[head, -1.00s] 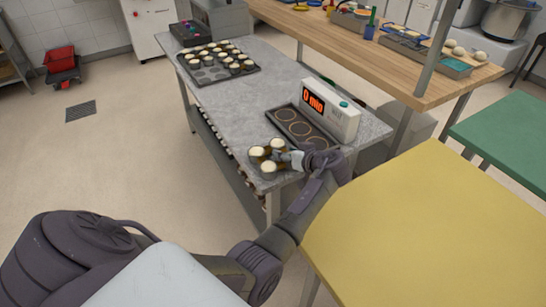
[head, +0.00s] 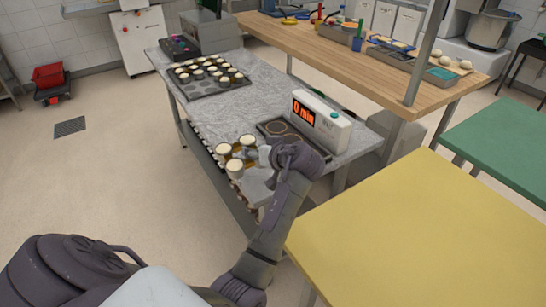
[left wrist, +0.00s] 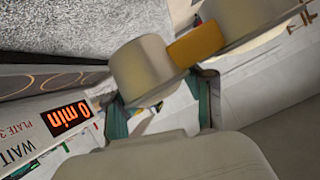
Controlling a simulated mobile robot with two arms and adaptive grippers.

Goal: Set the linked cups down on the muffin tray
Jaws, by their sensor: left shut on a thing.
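The linked cups (head: 235,166) are a small cluster with cream-coloured tops and brownish sides. My left gripper (head: 263,156) is shut on them and holds them by the left edge of the grey table. In the left wrist view, two pale cups (left wrist: 146,70) show with an orange-brown link (left wrist: 195,45) between them, by the fingers (left wrist: 162,106). The dark muffin tray (head: 190,91) lies on the far part of the table, beyond the cups. It holds several cream-topped cups, and some wells at its left and near side are empty. My right gripper is out of view.
A timer box (head: 322,122) reading "0 min" stands behind a dark plate with round rings (head: 271,128), right of the cups. A grey machine (head: 212,35) stands beyond the tray. Bare tabletop (head: 225,112) lies between cups and tray. A yellow table (head: 400,225) is at right.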

